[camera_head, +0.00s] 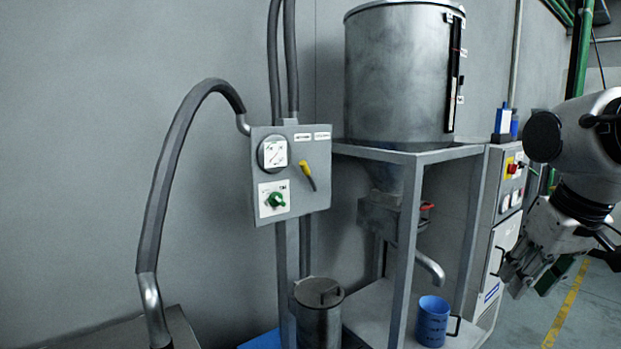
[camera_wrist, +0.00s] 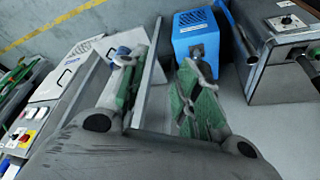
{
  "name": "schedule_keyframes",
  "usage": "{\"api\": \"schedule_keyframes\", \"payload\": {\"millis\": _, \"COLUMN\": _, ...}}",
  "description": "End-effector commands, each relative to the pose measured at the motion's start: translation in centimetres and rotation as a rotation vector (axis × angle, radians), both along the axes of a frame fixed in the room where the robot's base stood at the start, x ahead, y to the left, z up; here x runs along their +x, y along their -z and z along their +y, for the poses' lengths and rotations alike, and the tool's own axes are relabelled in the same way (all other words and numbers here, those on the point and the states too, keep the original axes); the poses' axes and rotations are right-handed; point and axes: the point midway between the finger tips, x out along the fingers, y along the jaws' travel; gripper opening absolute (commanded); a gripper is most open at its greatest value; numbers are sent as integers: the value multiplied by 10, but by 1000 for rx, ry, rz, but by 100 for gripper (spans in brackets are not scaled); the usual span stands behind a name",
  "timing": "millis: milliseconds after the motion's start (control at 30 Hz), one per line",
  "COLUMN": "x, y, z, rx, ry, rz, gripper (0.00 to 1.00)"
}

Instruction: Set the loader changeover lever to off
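A grey control panel (camera_head: 318,208) stands on a post at the middle left of the head view. On its right half is a small lever with a yellow end (camera_head: 307,169) and a dark shaft slanting down to the right. A green rotary knob (camera_head: 276,200) sits on a white plate at its lower left. I cannot tell for certain which is the changeover lever; small labels are unreadable. My gripper (camera_head: 532,280) is at the far right, well away from the panel, pointing down. In the wrist view its green-padded fingers (camera_wrist: 160,88) are apart with nothing held between them.
A metal hopper (camera_head: 398,75) sits on a grey frame right of the panel. A blue cup (camera_head: 432,321) and a lidded metal canister (camera_head: 318,312) stand below. A thick grey hose (camera_head: 160,190) arches at the left. A control cabinet (camera_head: 494,225) stands between frame and gripper.

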Motion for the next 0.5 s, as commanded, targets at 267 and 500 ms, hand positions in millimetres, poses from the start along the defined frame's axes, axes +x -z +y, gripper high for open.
{"api": "schedule_keyframes", "payload": {"millis": 267, "x": 13, "y": 19, "z": 23, "rx": -5, "ry": -108, "rz": 99, "gripper": 40}}
{"api": "schedule_keyframes", "payload": {"millis": 500, "x": 104, "y": 63, "z": 115, "rx": 11, "ry": -364, "rz": 141, "gripper": 40}}
